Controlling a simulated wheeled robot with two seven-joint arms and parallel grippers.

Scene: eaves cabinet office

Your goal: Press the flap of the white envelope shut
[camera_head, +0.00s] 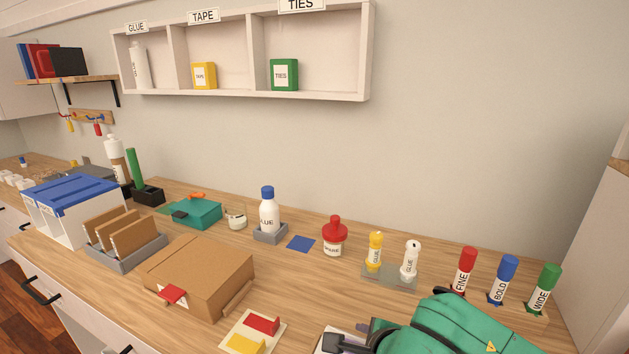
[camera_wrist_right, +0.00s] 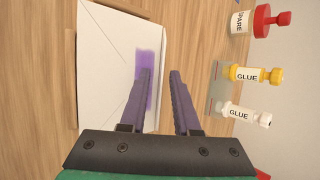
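The white envelope (camera_wrist_right: 105,75) lies flat under my right gripper in the right wrist view, on a brown surface with a thin rim. Faint fold lines cross it, and a purple strip (camera_wrist_right: 146,62) runs along its right part. I cannot tell how far the flap lies from the body. In the head view only a sliver of the envelope (camera_head: 322,340) shows beside my right gripper (camera_head: 336,342). My left gripper is out of view.
Two glue sticks, yellow-capped (camera_head: 374,250) and white-capped (camera_head: 411,260), stand on a clear holder behind my right arm. A red-topped SPARE jar (camera_head: 334,238), a glue bottle (camera_head: 269,212) and red, blue and green markers stand nearby. A cardboard box (camera_head: 197,270) is to the left.

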